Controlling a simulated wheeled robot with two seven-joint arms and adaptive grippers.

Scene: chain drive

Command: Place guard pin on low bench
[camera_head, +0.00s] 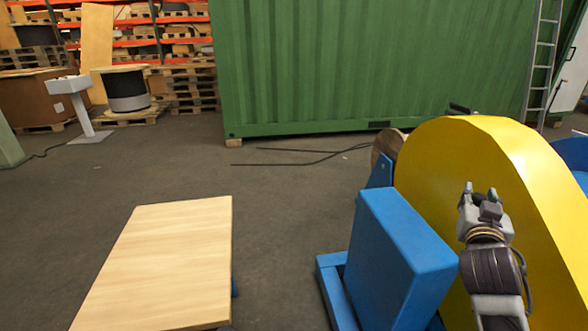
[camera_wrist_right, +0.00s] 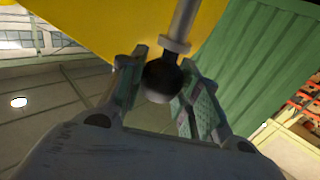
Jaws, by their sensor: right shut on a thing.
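The guard pin (camera_wrist_right: 162,78) shows in the right wrist view as a round black knob with a grey collar and shaft. My right gripper (camera_wrist_right: 162,70) is shut on the knob, one finger on each side. The shaft runs up out of the frame past the yellow guard (camera_head: 470,170); I cannot tell whether it still sits in the guard. In the head view my right gripper (camera_head: 480,193) is in front of the guard's face, and the pin cannot be made out there. The low bench (camera_head: 165,265) has a bare, pale wooden top at the lower left. My left gripper is out of view.
A blue box-shaped housing (camera_head: 397,255) on a blue frame stands between the bench and the guard. Open floor (camera_head: 285,215) lies between bench and housing. A green container (camera_head: 360,60) is behind, with a ladder (camera_head: 541,60) at its right. Racks and pallets are far left.

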